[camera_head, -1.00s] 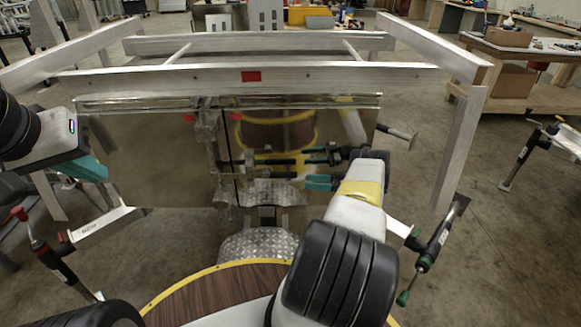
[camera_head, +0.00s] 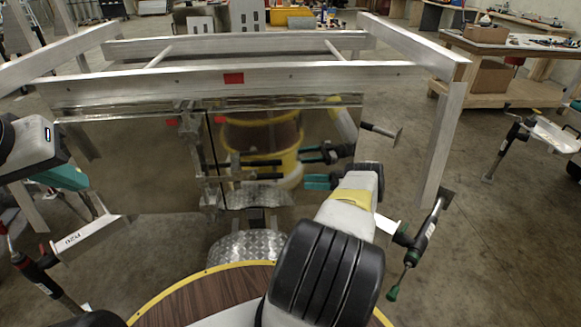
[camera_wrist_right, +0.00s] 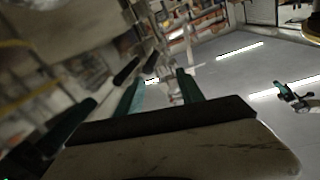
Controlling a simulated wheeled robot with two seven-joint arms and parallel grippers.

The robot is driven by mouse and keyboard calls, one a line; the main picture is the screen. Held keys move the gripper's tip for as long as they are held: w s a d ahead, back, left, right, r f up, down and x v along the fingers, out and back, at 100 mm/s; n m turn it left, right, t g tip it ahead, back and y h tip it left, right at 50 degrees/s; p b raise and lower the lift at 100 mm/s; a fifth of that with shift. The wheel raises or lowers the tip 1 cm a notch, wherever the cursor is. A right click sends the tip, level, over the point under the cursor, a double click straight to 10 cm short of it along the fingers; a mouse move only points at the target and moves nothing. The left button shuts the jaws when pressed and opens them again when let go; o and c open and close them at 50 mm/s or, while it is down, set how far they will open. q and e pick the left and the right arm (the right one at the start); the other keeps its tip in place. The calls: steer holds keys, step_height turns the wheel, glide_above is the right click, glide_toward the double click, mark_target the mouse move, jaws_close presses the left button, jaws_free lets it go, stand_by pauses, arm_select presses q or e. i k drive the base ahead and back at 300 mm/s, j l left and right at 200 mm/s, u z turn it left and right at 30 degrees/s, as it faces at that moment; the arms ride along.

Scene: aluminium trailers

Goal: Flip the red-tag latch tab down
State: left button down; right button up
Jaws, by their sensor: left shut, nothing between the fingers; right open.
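A shiny metal panel (camera_head: 130,165) hangs under the aluminium trailer frame. A vertical latch rod with brackets (camera_head: 190,130) runs down its middle. A red tag (camera_head: 170,124) shows beside the upper bracket, and a larger red patch (camera_head: 234,78) is on the front rail. The latch tab's position cannot be made out. My right gripper (camera_head: 318,167) is open and empty before the panel, to the right of the latch rod; its teal fingers also show in the right wrist view (camera_wrist_right: 160,92). My left gripper (camera_head: 75,182) is shut and empty at the far left, apart from the latch.
Frame rails (camera_head: 200,78) cross above the panel, and a leg (camera_head: 440,145) stands at right. Dark horizontal bars (camera_head: 255,163) show before or reflected in the panel. Clamps with green ends (camera_head: 420,245) are at lower right.

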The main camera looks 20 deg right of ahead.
mark_target(252, 173)
steer(key=k, duration=1)
